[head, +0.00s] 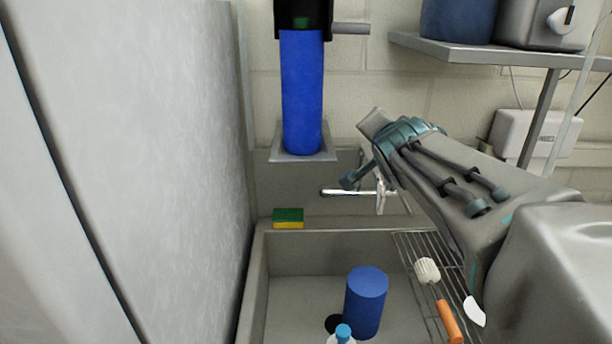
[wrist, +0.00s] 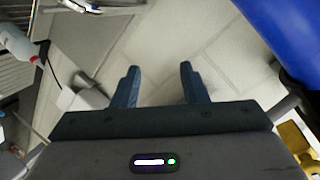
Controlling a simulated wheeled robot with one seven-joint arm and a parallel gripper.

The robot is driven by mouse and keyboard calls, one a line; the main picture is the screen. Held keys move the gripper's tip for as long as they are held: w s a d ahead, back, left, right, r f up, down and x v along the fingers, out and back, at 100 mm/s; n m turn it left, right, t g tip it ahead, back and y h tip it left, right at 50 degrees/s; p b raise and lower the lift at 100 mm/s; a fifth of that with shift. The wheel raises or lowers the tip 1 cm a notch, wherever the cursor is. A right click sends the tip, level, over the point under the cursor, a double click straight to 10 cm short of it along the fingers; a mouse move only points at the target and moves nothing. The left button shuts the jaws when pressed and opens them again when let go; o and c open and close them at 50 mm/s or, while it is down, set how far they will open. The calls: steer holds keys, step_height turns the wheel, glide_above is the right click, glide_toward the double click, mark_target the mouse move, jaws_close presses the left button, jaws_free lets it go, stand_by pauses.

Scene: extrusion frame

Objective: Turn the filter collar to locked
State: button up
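The filter is a tall blue cylinder (head: 302,90) hanging under a black head (head: 303,18) at the top of the head view. A small green mark shows on the black head, and a grey pipe leaves it to the right. The head view cuts off its top, and I cannot make out the collar's setting. A blue curved body, likely the filter, fills the upper right corner of the wrist view (wrist: 290,35). My gripper (wrist: 157,72) is open and empty, its two fingers apart with only wall tiles between them. In the head view it is right of the filter, not touching it.
A sink (head: 300,242) lies below, holding a blue cylinder (head: 366,300). A tap (head: 350,192) and a yellow-green sponge (head: 288,218) are behind it. A wire rack (head: 415,255) with a brush is right. A shelf (head: 480,53) juts out upper right; a grey panel (head: 150,150) stands left.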

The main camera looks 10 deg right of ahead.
steer(key=s+a+f+n+g+y, duration=0.1)
steer(key=s+a+f+n+g, duration=0.3)
steer(key=s+f, duration=0.3)
step_height(320, 180, down, 4)
steer(key=shift+s+a+r+n+y, duration=0.1)
steer(key=shift+s+a+n+y, duration=0.15)
steer(key=shift+n, duration=0.25)
